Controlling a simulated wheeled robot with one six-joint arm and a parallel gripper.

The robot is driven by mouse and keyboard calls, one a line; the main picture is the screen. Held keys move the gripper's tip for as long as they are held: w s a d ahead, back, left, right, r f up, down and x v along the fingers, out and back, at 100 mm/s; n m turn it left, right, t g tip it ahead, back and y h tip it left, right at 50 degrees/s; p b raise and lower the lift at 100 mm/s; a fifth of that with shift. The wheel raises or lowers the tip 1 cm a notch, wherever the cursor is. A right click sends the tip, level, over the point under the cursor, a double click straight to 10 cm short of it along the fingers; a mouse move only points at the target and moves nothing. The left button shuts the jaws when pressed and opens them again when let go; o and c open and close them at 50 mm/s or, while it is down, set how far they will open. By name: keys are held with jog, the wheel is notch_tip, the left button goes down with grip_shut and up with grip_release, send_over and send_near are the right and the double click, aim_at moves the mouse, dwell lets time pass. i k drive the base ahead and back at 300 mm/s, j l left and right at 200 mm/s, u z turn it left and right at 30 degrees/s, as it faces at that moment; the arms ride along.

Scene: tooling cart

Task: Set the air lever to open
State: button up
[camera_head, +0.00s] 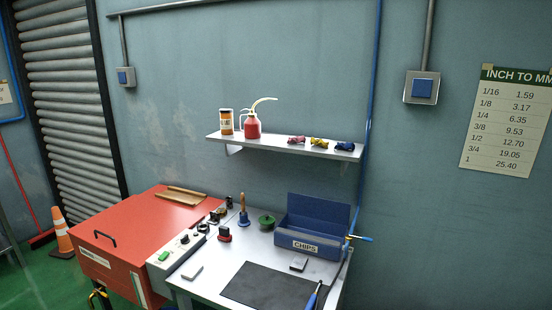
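A small blue lever (363,239), which looks like the air lever, sticks out to the right at the right end of the workbench. It sits on a small brass-coloured fitting beside the blue chips box, near the foot of the blue wall pipe (370,110). The lever lies roughly level in the picture and points away from the bench. I cannot read any open or shut marking at this size. My gripper is not in view.
The blue chips box (310,246) stands open left of the lever. A dark mat (265,287) with a blue-handled tool lies in front. The grey bench (205,284) holds several small items. A shelf (290,144) hangs above. The wall right of the lever looks clear.

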aim_at(363, 239)
jog(key=k+j+u, duration=0.1)
jog(key=k+l, duration=0.15)
jog(key=k, duration=0.15)
jog(key=i+l, duration=0.45)
jog(key=i+l+z, duration=0.15)
jog(key=i+l, duration=0.25)
jog(key=i, duration=0.15)
